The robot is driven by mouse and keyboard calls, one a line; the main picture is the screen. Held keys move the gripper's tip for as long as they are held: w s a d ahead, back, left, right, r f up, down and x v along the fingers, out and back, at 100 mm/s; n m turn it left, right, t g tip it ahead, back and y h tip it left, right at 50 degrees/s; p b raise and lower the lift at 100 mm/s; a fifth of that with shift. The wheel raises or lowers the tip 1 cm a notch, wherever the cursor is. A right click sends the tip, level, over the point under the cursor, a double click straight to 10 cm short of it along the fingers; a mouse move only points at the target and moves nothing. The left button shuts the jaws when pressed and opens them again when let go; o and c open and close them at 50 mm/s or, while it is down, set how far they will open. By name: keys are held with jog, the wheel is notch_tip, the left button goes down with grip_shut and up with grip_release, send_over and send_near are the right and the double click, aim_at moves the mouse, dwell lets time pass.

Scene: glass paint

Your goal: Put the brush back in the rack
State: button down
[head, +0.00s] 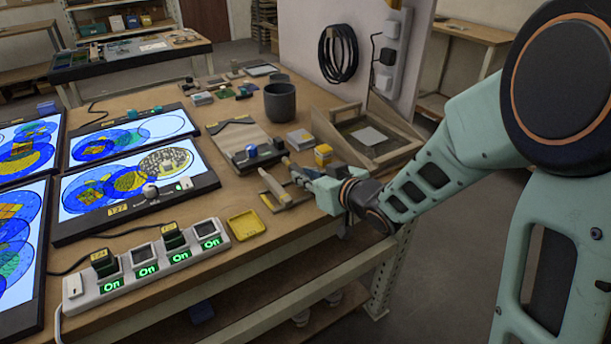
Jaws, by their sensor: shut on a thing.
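My gripper (297,174) is low over the front right part of the workbench. It is shut on a thin, slim thing that looks like the brush (287,163), whose tip points to the back left. The fingers hide most of it. A small wooden stand (274,187), which looks like the rack, is on the bench just left of and in front of my gripper. I cannot tell whether the brush touches it.
A yellow tray (246,225) and a power strip (147,268) lie in front. Light panels (131,183) fill the left. A dark cup (280,102), a yellow-topped jar (323,155) and a wooden framed tray (368,138) stand behind. The bench's front edge runs below my arm.

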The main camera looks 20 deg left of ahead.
jog(key=shift+f, duration=0.25)
jog(key=c, duration=1.8)
grip_release()
jog(key=shift+o, duration=0.2)
